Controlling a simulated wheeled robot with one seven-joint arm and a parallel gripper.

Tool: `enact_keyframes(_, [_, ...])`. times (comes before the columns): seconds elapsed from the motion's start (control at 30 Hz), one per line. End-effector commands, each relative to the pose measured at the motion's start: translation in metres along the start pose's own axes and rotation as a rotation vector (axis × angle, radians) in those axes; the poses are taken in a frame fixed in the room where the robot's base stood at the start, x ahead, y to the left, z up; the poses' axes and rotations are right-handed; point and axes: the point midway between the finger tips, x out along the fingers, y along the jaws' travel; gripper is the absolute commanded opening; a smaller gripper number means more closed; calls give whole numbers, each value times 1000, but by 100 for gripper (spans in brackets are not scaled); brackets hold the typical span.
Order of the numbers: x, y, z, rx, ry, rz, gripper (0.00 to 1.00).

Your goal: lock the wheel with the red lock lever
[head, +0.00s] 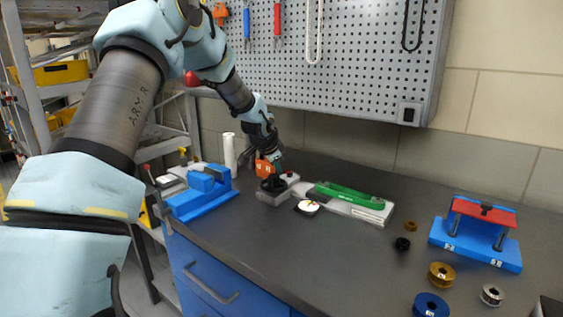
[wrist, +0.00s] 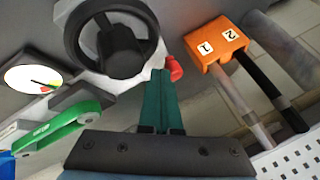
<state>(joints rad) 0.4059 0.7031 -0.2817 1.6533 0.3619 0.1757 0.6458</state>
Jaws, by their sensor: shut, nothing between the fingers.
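The black wheel (wrist: 112,40) is mounted on a grey base, and its round hub and rim show in the wrist view. The red lock lever (wrist: 174,68) is beside the wheel's rim, on its right in the wrist view. My gripper (wrist: 161,72) is shut with nothing between its green fingers. Its tips are right at the red lever, just left of its red end; I cannot tell whether they touch it. In the head view the wheel (head: 272,184) sits on its grey base (head: 272,198), partly hidden by my gripper (head: 277,172).
An orange block (wrist: 215,45) marked 2 with two rods stands close by. A white dial (wrist: 33,78) and a green tool (wrist: 62,125) lie on the other side. A blue vise (head: 205,192) and a blue-red press (head: 478,232) stand on the bench. The front middle bench is clear.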

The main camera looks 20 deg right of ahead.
Motion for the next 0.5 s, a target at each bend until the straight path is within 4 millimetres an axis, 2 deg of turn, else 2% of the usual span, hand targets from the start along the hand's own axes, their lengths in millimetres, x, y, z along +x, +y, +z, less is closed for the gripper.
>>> enact_keyframes(0.17, [0, -8, 3, 64, 36, 35, 0])
enact_keyframes(0.5, [6, -23, 12, 60, 33, 33, 0])
